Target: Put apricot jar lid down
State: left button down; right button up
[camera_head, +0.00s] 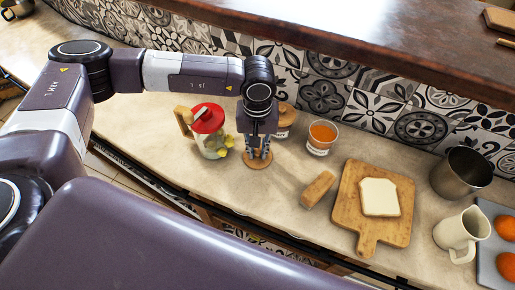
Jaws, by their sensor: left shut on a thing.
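My left gripper (258,153) points down over the counter, with its fingers shut on a round wooden lid (250,163). The lid is flat and low, at or just above the counter top; I cannot tell whether it touches. To its right an open glass jar (322,137) with orange content and a pale label stands upright, apart from the gripper. My right gripper is not in view.
A glass jug with a red lid (208,119) stands close left of the gripper. A jar with a wooden lid (287,113) is partly hidden behind it. To the right are a wooden piece (318,189), a cutting board (370,233) with bread (380,197), a metal pot (461,173) and a cream pitcher (462,233).

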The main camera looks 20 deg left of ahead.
pick_arm(q)
jog(key=shift+f, duration=0.2)
jog(key=c, duration=1.8)
grip_release()
jog(key=shift+r, duration=0.1)
jog(key=shift+c, duration=0.2)
jog(key=shift+r, duration=0.1)
